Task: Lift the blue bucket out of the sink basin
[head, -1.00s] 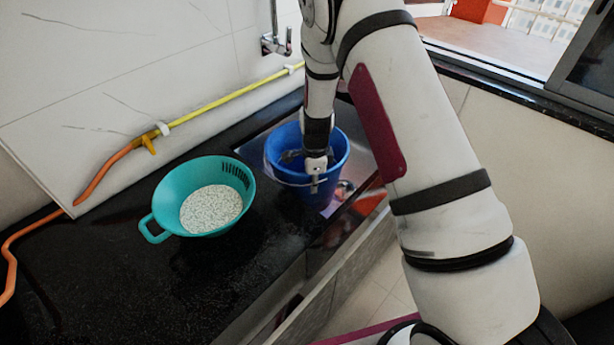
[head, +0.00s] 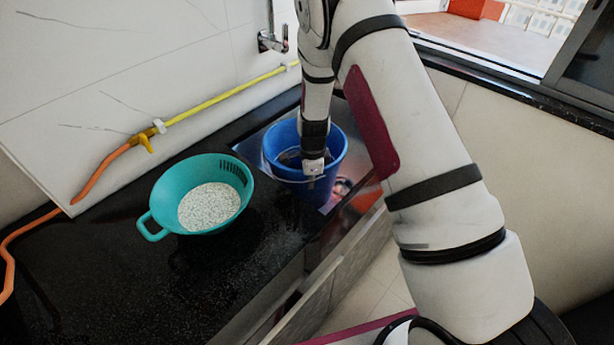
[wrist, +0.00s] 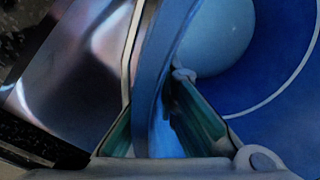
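The blue bucket (head: 335,150) stands upright in the metal sink basin (head: 343,188), beyond the colander. My gripper (head: 313,172) reaches down to the bucket's near rim. In the wrist view, the bucket (wrist: 282,135) fills the right side, and its rim passes between the two fingers of my gripper (wrist: 158,95). One finger lies on the outer side and one on the inner side, and both appear to press on the wall. The shiny basin (wrist: 75,70) shows at the left. The bucket's bottom and part of its rim are hidden.
A teal colander (head: 168,200) with white grains stands on the black counter (head: 120,285), left of the basin. A tap (head: 272,42) juts from the wall above the basin. A yellow and orange hose (head: 215,98) runs along the wall.

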